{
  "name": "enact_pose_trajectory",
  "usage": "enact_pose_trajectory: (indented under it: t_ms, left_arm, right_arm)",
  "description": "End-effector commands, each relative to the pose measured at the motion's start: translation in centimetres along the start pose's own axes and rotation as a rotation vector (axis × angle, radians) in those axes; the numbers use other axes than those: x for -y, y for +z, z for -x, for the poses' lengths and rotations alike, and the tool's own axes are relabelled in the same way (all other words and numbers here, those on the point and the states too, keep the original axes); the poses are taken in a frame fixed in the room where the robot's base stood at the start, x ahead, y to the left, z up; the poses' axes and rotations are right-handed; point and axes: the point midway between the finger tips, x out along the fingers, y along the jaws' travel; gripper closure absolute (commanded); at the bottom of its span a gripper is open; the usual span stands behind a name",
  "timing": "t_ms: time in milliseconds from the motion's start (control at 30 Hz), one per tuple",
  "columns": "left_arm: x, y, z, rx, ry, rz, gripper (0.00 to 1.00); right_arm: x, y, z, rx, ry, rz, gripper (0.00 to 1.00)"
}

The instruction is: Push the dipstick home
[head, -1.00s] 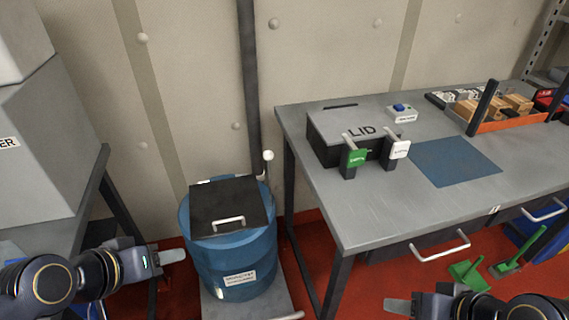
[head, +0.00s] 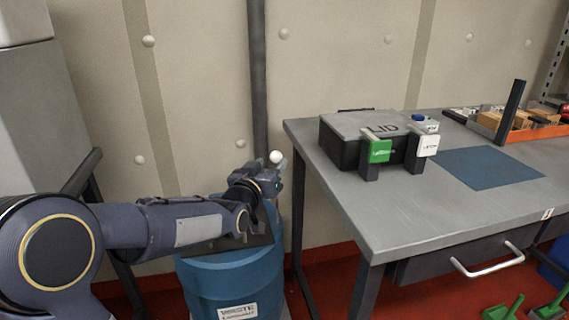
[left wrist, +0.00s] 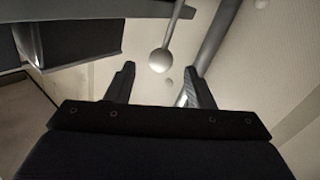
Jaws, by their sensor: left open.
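The dipstick shows as a white ball knob (head: 276,157) behind the blue drum in the head view. In the left wrist view the knob (left wrist: 160,60) hangs in the picture between and just beyond the fingertips, with its thin rod running up to the top edge. My left gripper (head: 280,170) is open and empty, close beside the knob; I cannot tell whether it touches. The head view hides the rod behind my gripper. My left arm reaches over the blue drum (head: 235,280) and covers most of its dark lid (head: 262,240). My right gripper is out of view.
A dark vertical pipe (head: 257,80) runs up the wall just behind the knob. A grey workbench (head: 400,210) stands at the right, with a black box marked LID (head: 350,128), a blue mat (head: 490,167) and an orange tray (head: 520,132).

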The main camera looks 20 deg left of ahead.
Motion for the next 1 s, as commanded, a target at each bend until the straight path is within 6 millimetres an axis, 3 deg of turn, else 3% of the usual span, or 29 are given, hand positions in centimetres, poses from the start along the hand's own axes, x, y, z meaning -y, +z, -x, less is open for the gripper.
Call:
enact_pose_trajectory:
  t_ms: [100,300,667,1000]
  left_arm:
    - [0.0,0.2,-2.1,0.003,0.000,-0.003,0.52]
    - [0.1,0.1,-4.5,0.004,-0.001,-0.001,0.52]
    - [0.0,0.1,-5.2,0.003,0.000,0.002,0.52]
    - [0.0,0.1,-5.2,0.003,0.000,0.002,0.95]
  right_arm:
    - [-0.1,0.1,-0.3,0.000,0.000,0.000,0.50]
    - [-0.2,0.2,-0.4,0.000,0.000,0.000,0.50]
    - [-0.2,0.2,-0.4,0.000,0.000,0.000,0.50]
    - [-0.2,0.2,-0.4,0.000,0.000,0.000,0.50]
